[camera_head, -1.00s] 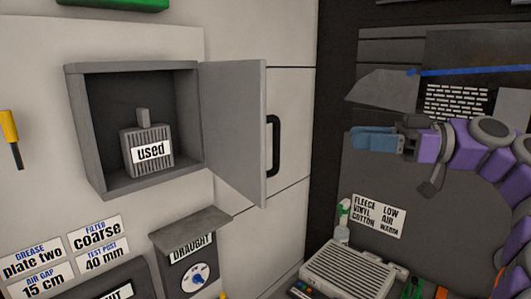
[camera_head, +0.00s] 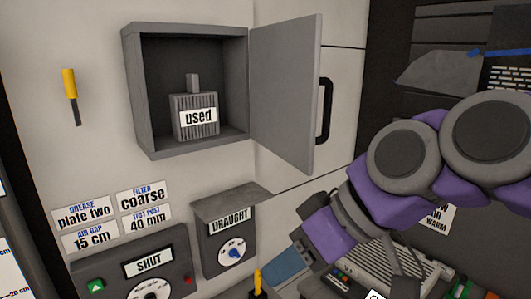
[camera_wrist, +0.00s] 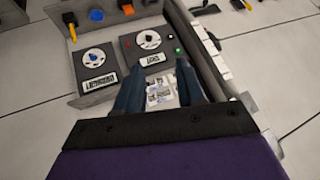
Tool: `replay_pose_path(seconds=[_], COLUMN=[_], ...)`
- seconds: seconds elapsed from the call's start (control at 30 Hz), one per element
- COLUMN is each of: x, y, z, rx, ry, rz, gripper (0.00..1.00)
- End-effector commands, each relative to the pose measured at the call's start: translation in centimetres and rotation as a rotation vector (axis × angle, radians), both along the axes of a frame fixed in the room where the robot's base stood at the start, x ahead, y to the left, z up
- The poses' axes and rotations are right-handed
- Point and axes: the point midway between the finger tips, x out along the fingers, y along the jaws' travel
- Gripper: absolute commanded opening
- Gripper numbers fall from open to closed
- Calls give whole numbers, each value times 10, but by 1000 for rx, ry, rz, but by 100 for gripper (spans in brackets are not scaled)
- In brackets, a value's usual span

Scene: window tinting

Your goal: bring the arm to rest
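My arm (camera_head: 372,180), purple and grey, reaches across the right half of the head view and bends down to the left. My gripper (camera_head: 285,267) has blue fingers, partly hidden by the arm, low in the picture beside the draught box. In the wrist view my gripper (camera_wrist: 157,72) shows two separate blue fingers with a gap between them. No object is held in the gap; white labels (camera_wrist: 163,94) and a dial panel show beyond it.
An open grey cabinet (camera_head: 130,95) holds a grey block labelled "used" (camera_head: 197,117); its door (camera_head: 285,95) stands open. The draught box (camera_head: 228,230) and the "SHUT" dial box (camera_head: 110,275) are below. A ribbed white unit (camera_head: 425,262) is partly behind my arm.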

Motion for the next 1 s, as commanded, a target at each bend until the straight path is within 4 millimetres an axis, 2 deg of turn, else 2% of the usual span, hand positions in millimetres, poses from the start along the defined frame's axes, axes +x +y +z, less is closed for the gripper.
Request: replay_pose_path(seconds=[0.03,0.17,0.27,0.4,0.5,0.6,0.7,0.8,1.0], x=[-8,-26,-42,-73,-97,-120,-136,-146,-148], y=[0,-7,-19,-47,-68,-87,-100,-106,-108], z=[-28,-93,-144,-211,-253,-283,-302,-311,-313], rx=[-53,-177,-269,-393,-470,-529,-565,-584,-589], ry=[43,158,246,371,455,525,567,591,597], rz=[-39,-156,-261,-422,-536,-631,-699,-735,-746], gripper=[38,38,38,38,38,38,38,38,38])
